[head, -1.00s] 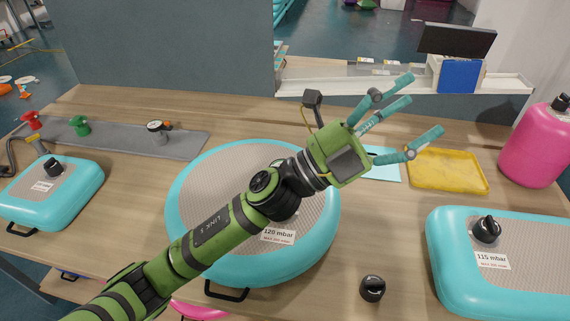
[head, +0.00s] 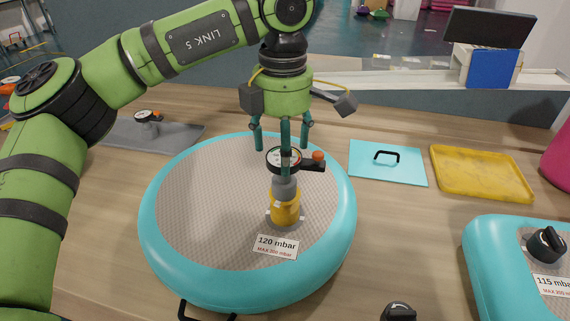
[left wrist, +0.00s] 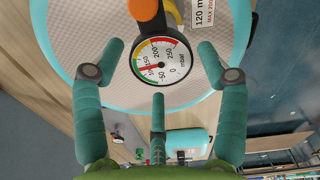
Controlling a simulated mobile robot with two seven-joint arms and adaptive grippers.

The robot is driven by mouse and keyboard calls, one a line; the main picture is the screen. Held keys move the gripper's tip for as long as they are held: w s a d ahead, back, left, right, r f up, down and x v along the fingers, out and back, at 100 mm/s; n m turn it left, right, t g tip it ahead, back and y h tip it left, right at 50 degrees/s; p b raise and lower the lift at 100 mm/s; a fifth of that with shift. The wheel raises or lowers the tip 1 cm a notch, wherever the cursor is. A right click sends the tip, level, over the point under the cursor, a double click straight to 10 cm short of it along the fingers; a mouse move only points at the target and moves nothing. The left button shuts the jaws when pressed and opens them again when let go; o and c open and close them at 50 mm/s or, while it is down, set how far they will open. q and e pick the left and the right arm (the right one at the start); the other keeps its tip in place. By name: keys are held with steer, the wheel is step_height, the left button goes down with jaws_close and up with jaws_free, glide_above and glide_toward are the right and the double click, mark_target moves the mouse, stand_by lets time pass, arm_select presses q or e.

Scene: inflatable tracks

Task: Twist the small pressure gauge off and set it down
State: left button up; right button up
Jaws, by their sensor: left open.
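The small pressure gauge (head: 283,160) has a round white dial and an orange knob at its side. It stands upright on a yellow fitting (head: 285,208) on the round turquoise inflatable track (head: 160,250). My left gripper (head: 284,143) points straight down over the gauge, with its three fingers open. In the left wrist view the dial (left wrist: 160,68) lies between the spread fingers of the left gripper (left wrist: 160,58), with gaps visible on both sides. Contact between the near finger and the gauge cannot be told. My right gripper is not in view.
A grey mat (head: 180,138) at the left bears another gauge (head: 148,115). A turquoise plate with a black handle (head: 388,165) and a yellow tray (head: 480,172) lie at the back right. A second turquoise track (head: 490,260) and a black cap (head: 398,311) are at the front right.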

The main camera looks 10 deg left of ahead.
mark_target(284, 181)
arm_select(q)
steer(key=shift+d+f, duration=0.1)
steer(key=shift+f, duration=0.5)
steer(key=shift+s+f+p, duration=0.1)
steer(key=shift+f+p, duration=0.75)
steer(key=shift+f, duration=2.35)
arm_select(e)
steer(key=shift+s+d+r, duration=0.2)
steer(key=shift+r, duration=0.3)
arm_select(q)
steer(key=shift+c, duration=0.4)
steer(key=c, duration=1.1)
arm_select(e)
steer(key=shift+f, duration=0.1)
